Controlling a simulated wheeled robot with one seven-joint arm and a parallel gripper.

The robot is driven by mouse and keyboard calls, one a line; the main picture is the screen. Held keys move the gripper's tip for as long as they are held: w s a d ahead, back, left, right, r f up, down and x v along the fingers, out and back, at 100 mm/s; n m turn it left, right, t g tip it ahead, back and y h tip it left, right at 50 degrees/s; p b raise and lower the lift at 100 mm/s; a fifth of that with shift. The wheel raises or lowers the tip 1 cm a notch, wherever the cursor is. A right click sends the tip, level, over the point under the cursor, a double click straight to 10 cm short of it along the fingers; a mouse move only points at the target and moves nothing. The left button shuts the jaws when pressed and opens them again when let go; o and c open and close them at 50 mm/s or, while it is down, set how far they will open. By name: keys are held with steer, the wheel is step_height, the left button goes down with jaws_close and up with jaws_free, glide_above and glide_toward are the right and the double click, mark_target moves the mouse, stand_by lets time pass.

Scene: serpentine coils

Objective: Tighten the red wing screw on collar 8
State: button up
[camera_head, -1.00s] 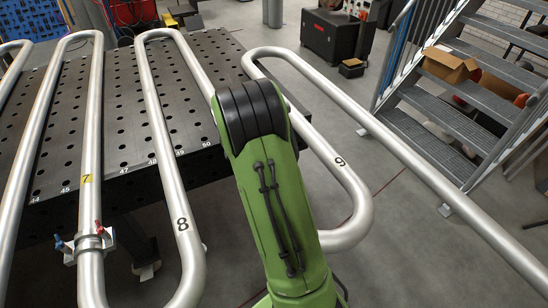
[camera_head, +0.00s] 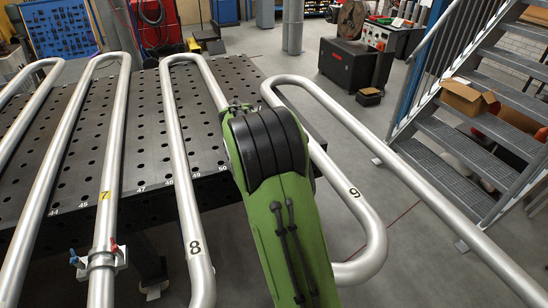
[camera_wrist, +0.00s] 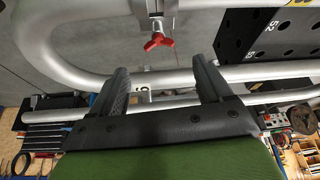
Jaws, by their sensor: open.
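In the wrist view a red wing screw (camera_wrist: 157,42) hangs below a grey metal clamp collar (camera_wrist: 155,12) on a silver tube. My gripper (camera_wrist: 160,72) is open and empty, its two dark fingers apart. The screw shows in the gap between the fingertips and beyond them, with no visible contact. No number is readable on this collar. In the head view my green arm hides my gripper and this collar. Another collar (camera_head: 102,261) there, on the tube marked 7, carries a red wing screw (camera_head: 114,248) and a blue one (camera_head: 76,261).
Silver serpentine tubes (camera_head: 178,140) run over a perforated dark table (camera_head: 145,115); bends marked 8 and 9 overhang its front edge. In the wrist view a tube (camera_wrist: 260,72) crosses behind the fingers. Metal stairs (camera_head: 470,150) stand at right.

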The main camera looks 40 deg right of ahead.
steer(key=p+v, duration=0.2)
steer(key=v, duration=0.7)
steer(key=shift+r, duration=0.2)
